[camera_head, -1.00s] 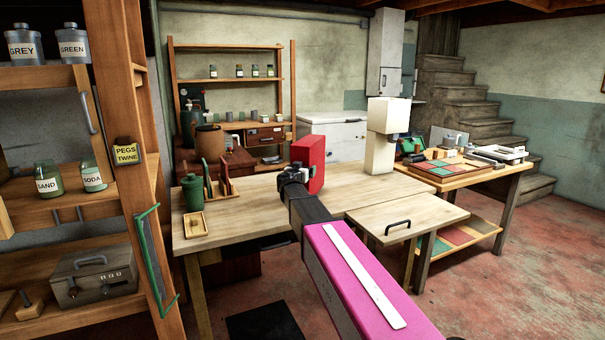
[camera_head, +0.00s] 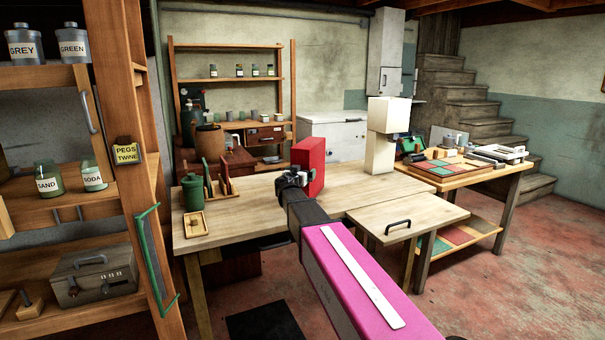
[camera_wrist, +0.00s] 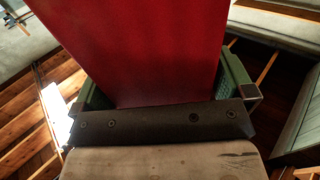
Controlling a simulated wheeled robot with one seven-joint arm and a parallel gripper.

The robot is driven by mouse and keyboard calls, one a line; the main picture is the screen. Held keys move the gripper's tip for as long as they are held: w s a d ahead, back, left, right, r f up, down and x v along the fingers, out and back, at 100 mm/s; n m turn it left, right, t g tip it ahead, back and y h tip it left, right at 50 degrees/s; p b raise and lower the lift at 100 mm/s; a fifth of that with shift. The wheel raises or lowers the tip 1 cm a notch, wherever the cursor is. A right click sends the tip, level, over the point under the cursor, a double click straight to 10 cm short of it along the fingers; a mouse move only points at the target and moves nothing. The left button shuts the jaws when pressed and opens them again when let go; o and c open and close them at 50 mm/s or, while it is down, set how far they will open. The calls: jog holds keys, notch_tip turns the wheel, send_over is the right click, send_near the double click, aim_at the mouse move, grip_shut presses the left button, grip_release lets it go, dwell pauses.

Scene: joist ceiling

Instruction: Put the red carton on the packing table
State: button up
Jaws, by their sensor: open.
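The red carton (camera_head: 312,160) stands upright on the pale wooden packing table (camera_head: 255,217), near its middle. My gripper (camera_head: 296,178) is at the carton's near left side, low over the tabletop, with its jaws open. In the wrist view the carton (camera_wrist: 150,50) fills the upper middle, between the two green ridged fingers of my gripper (camera_wrist: 165,88). The carton's foot is partly hidden by my gripper in the head view.
A green canister (camera_head: 193,192) and a wooden rack (camera_head: 225,190) stand left on the table. A cream-coloured machine (camera_head: 383,150) stands behind right. A handled board (camera_head: 410,218) juts out at the front right.

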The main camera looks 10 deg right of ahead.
jog(key=v, duration=1)
jog(key=shift+s, duration=0.2)
jog(key=shift+c, duration=0.3)
dwell(0.5)
